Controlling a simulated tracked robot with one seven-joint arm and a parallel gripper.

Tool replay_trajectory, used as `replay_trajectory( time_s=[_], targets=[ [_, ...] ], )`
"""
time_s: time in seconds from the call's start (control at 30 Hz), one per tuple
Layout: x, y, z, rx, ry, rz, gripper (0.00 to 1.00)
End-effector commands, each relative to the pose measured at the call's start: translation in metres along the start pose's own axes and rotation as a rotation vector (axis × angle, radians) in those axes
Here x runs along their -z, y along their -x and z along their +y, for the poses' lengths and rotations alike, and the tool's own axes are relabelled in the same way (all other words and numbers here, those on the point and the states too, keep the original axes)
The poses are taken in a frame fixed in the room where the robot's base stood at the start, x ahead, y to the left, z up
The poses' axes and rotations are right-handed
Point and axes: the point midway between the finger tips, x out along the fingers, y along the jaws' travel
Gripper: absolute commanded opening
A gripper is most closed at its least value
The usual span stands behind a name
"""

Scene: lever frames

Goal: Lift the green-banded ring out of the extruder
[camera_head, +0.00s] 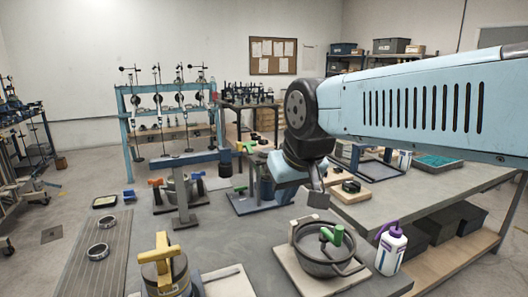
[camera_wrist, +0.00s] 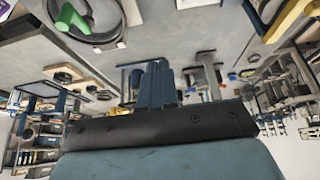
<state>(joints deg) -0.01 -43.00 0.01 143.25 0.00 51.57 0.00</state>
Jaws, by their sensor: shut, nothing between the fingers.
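A dark round vessel (camera_head: 312,268) stands on a pale board at the front right, with a green handle (camera_head: 333,236) at its top. This may be the extruder with its green-banded part; I cannot make out a separate ring inside it. The green handle also shows at the top left of the wrist view (camera_wrist: 72,18), with the dark round rim (camera_wrist: 100,38) around it. My gripper (camera_head: 317,198) hangs above and just behind the vessel, apart from it. Its blue fingers (camera_wrist: 155,85) are together and empty in the wrist view.
A yellow-handled device (camera_head: 160,262) stands front left. Two small metal rings (camera_head: 104,220) (camera_head: 98,251) lie on a grooved tray (camera_head: 70,245). A white bottle with a purple top (camera_head: 391,250) stands right of the vessel. A blue-based stand (camera_head: 250,203) is behind it.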

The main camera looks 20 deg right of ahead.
Motion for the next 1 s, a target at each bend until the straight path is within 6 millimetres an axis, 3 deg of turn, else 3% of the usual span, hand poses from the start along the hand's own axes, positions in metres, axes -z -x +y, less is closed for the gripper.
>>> replay_trajectory(
  time_s=[0.23, 0.37, 0.67, 1.0],
  targets=[
    [0.003, 0.0, 0.0, 0.004, -0.028, 0.001, 0.0],
    [0.019, -0.005, 0.009, 0.026, -0.178, 0.006, 0.0],
    [0.097, -0.032, 0.022, 0.127, -0.984, 0.02, 0.0],
    [0.185, -0.078, 0.074, 0.253, -1.993, 0.016, 0.0]
  ],
)
